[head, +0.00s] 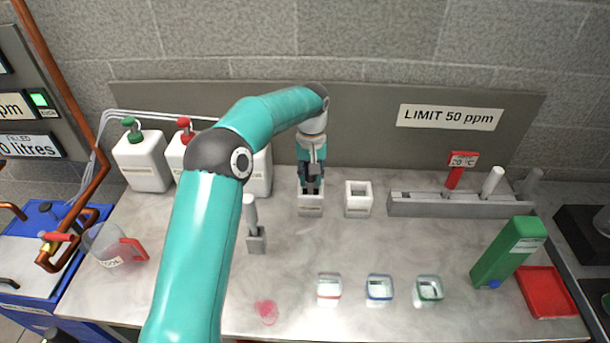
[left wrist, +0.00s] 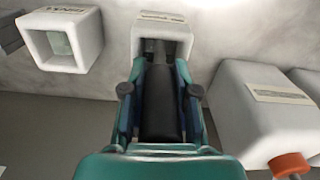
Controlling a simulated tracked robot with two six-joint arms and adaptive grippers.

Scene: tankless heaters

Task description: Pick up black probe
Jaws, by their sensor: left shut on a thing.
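The black probe (left wrist: 160,105) lies between the fingers of my left gripper (left wrist: 158,92) in the left wrist view, and the gripper is shut on it. In the head view my left gripper (head: 312,177) points down at the back middle of the bench, right over a white square holder (head: 310,210). The same holder (left wrist: 165,20) shows ahead of the fingers in the left wrist view. The probe's end is at the holder's opening; how deep it sits is hidden. My right gripper is not in view.
A second white holder (head: 358,203) stands just right. White pump bottles (head: 143,165) stand at the back left, partly behind my arm. A grey rack (head: 440,207) is at the back right. Small glass cups (head: 379,290), a green carton (head: 508,252) and a red tray (head: 548,293) lie nearer.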

